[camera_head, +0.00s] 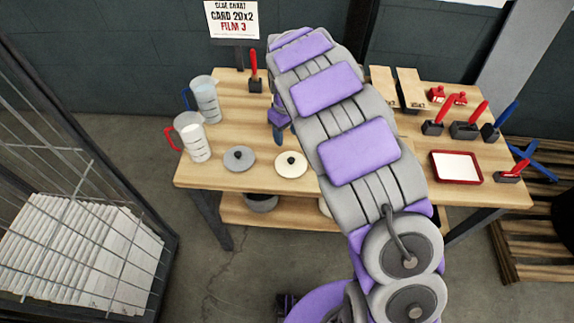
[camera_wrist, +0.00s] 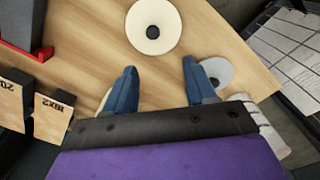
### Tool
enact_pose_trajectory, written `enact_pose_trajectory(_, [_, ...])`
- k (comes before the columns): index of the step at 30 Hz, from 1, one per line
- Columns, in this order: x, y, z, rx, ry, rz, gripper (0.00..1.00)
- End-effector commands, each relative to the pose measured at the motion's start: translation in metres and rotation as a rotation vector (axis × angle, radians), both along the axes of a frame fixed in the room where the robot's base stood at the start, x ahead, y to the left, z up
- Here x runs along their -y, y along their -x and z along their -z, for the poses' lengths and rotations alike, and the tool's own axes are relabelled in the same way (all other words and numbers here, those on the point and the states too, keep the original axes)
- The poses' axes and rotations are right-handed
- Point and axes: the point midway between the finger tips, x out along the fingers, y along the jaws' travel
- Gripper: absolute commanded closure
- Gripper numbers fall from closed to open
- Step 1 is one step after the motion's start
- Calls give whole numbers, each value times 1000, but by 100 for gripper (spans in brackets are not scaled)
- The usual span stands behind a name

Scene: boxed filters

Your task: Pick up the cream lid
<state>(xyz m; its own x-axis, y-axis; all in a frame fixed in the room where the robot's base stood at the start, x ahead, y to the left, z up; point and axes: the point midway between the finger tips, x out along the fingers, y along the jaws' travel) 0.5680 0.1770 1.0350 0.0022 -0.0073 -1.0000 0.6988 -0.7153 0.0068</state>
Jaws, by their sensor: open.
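The cream lid (camera_head: 283,168), a round disc with a black knob, lies flat near the front edge of the wooden table, just right of the grey lid (camera_head: 233,165). In the wrist view the cream lid (camera_wrist: 137,31) is ahead of the fingertips, and the grey lid (camera_wrist: 220,71) is partly behind the right finger. My gripper (camera_wrist: 157,72) has two blue fingers spread apart with nothing between them. In the head view my gripper (camera_head: 278,132) is partly hidden by my arm, behind the cream lid and apart from it.
Two measuring jugs, one with a red handle (camera_head: 195,142) and one with a blue handle (camera_head: 207,101), stand at the table's left. A red-rimmed tray (camera_head: 482,167), brushes and boards are on the right. A wire cage (camera_head: 80,220) stands left of the table.

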Motion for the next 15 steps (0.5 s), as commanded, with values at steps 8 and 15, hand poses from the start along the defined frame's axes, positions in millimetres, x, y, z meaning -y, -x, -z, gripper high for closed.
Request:
enact_pose_trajectory(8, [2,2,58,-7,3,4,44])
enact_pose_trajectory(15, [-4,1,77,-4,8,2,44])
